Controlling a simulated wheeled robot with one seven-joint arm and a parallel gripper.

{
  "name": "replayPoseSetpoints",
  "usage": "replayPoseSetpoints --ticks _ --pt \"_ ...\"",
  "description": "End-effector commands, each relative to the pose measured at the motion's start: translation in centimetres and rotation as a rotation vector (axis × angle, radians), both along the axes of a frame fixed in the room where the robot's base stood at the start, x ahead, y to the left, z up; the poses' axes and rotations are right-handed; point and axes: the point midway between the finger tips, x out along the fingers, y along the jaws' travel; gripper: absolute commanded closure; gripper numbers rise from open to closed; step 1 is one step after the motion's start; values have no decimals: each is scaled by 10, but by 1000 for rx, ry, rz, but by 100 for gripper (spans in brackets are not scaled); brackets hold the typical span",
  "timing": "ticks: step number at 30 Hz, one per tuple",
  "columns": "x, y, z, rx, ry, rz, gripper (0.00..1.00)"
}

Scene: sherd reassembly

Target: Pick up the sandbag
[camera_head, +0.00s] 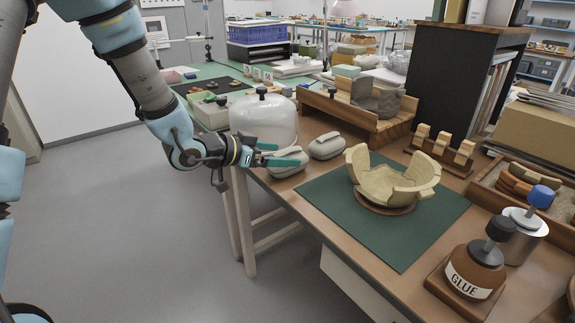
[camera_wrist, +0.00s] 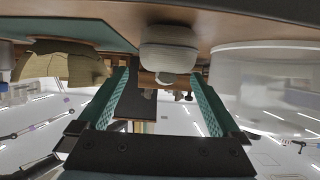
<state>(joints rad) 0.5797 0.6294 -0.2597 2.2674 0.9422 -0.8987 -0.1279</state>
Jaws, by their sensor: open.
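Two grey sandbags with lighter tops lie near the table's left edge. The nearer sandbag (camera_head: 287,168) is at my gripper (camera_head: 279,155), whose teal fingers overlap it in the head view. The other sandbag (camera_head: 327,147) lies just behind and to the right. In the wrist view, which is upside down, a sandbag (camera_wrist: 168,48) shows beyond and between the two fingertips of my gripper (camera_wrist: 160,75). The jaws are apart with nothing clamped. Whether a finger touches the bag I cannot tell.
A clear dome (camera_head: 262,122) stands close beside my gripper. A partly rebuilt pot (camera_head: 390,182) stands on a green mat (camera_head: 335,206) to the right. A wooden rack (camera_head: 360,122) is behind the sandbags. A glue bottle (camera_head: 470,272) stands at the front right.

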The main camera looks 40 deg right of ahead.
Motion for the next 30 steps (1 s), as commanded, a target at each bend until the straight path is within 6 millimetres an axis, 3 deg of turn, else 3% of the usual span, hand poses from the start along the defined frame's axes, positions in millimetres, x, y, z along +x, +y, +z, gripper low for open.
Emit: replayPoseSetpoints --ticks 7,15,24,30 --pt "0 -18 -7 0 0 0 0" --pt "0 -53 -21 1 0 0 0" --pt "0 -58 -23 1 0 3 0" --pt "0 -58 -23 1 -1 3 20"
